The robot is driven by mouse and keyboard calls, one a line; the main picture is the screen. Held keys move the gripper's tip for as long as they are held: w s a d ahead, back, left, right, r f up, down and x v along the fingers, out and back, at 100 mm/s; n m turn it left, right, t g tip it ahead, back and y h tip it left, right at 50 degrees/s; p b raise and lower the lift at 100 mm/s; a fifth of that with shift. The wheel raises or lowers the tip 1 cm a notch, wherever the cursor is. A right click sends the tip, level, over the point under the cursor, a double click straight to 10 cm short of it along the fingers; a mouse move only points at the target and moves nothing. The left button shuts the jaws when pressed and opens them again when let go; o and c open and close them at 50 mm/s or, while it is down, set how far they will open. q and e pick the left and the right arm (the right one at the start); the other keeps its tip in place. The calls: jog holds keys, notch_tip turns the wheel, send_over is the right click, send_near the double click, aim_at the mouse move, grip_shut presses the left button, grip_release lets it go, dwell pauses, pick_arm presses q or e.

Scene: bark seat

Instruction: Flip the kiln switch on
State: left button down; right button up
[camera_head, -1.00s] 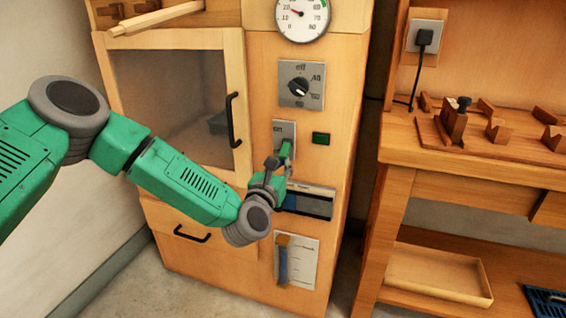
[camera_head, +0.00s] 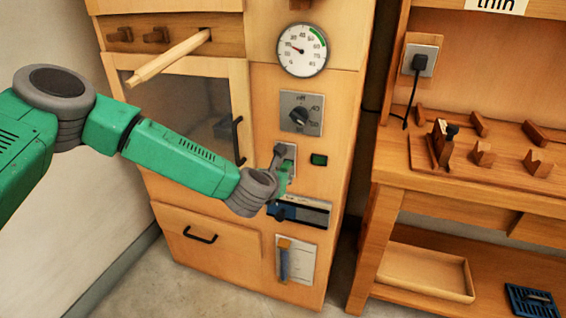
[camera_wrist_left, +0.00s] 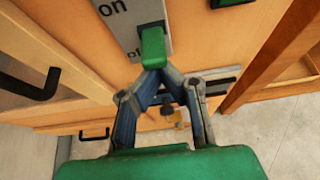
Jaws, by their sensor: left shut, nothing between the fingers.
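The kiln switch is a grey plate (camera_wrist_left: 125,28) marked "on" with a green lever (camera_wrist_left: 152,45), seen in the left wrist view. In the head view the plate (camera_head: 290,152) is on the kiln's front, partly covered by my gripper. My left gripper (camera_wrist_left: 154,73) is shut and empty, its fingertips at the lever's lower end; I cannot tell whether they touch it. In the head view my left gripper (camera_head: 279,152) is in front of the plate, so the lever's position is hard to read there. My right gripper is not in view.
Above the switch are a dark dial (camera_head: 301,115) and a round gauge (camera_head: 302,50). A small green button (camera_head: 319,159) is right of it. The kiln door handle (camera_head: 238,141) is to the left. A wooden bench (camera_head: 430,183) stands at the right.

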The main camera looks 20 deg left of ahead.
pick_arm(q)
jog(key=shift+r+g, duration=0.3)
jog(key=shift+r, duration=0.55)
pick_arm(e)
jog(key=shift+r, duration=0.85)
pick_arm(q)
jog(key=shift+f, duration=0.15)
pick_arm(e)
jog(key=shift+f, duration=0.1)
